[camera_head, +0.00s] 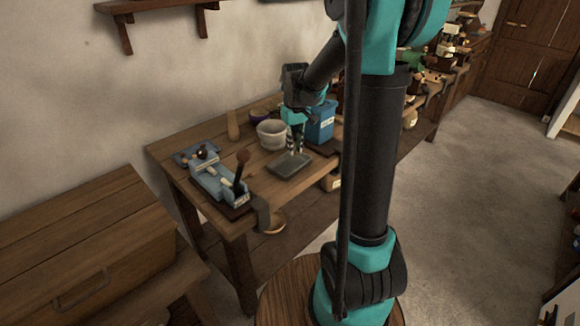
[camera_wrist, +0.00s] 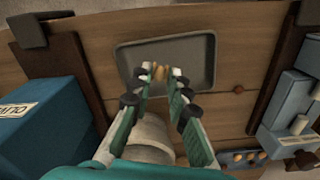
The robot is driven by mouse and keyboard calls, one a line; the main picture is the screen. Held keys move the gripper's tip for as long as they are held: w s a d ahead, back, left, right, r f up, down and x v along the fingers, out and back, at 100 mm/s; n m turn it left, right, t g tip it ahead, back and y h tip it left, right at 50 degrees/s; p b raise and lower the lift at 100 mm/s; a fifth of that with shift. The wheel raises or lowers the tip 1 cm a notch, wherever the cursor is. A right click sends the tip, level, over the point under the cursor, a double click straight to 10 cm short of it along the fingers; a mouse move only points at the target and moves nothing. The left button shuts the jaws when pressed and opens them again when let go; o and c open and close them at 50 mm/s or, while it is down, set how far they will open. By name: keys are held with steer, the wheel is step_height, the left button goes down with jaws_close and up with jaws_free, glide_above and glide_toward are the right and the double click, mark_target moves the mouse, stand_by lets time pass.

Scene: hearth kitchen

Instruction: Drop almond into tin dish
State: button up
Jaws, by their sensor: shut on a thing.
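The tin dish (camera_wrist: 196,52) is a shallow grey rectangular tray lying on the wooden table; it also shows in the head view (camera_head: 290,166). My gripper (camera_wrist: 160,73) is over the dish's near side in the wrist view, and it shows from the side in the head view (camera_head: 295,150). Its fingers are shut on the almond (camera_wrist: 160,72), a small tan-brown piece between the tips. The almond appears above the dish; its exact height is hard to tell. In the head view the almond is too small to make out.
A blue box (camera_wrist: 40,120) stands left of my gripper in the wrist view, and a pale blue device (camera_wrist: 290,115) stands at the right. A white pot (camera_head: 271,134) is close behind my gripper. A small reddish-brown ball (camera_wrist: 239,89) lies beside the dish.

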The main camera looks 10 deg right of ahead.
mark_target(295, 154)
steer(key=shift+f, duration=1.55)
steer(key=o, duration=0.8)
steer(key=shift+o, duration=0.2)
step_height(295, 154, up, 12)
steer(key=s+d+f+m+t, duration=0.2)
steer(key=s+f, duration=0.5)
steer(key=s, duration=0.4)
steer(key=s+d+f+m+t, duration=0.1)
steer(key=s+d+f+t, duration=0.1)
steer(key=s+f, duration=0.6)
steer(key=s, duration=0.3)
steer(key=shift+f+m, duration=0.25)
steer(key=shift+m, duration=0.15)
